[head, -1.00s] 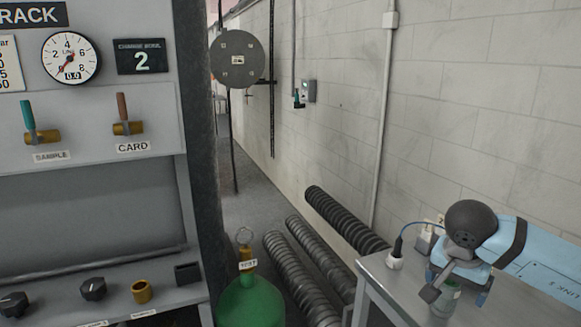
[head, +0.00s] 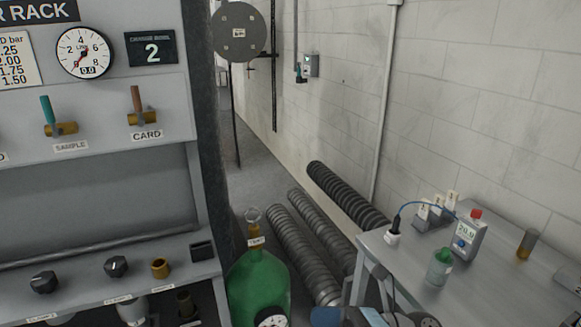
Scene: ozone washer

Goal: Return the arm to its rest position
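Parts of my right arm (head: 375,318) show at the bottom edge, low in front of the side table, in blue, grey and black. The fingers of my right gripper cannot be made out there, so open or shut does not show. My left arm and gripper are not in view. A small green-capped bottle (head: 440,268) stands upright on the side table (head: 405,282), apart from my arm.
A meter with a red cap (head: 467,240), a brown vial (head: 526,244) and a white plug (head: 393,238) are on the table. The rack (head: 100,200) fills the left side.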

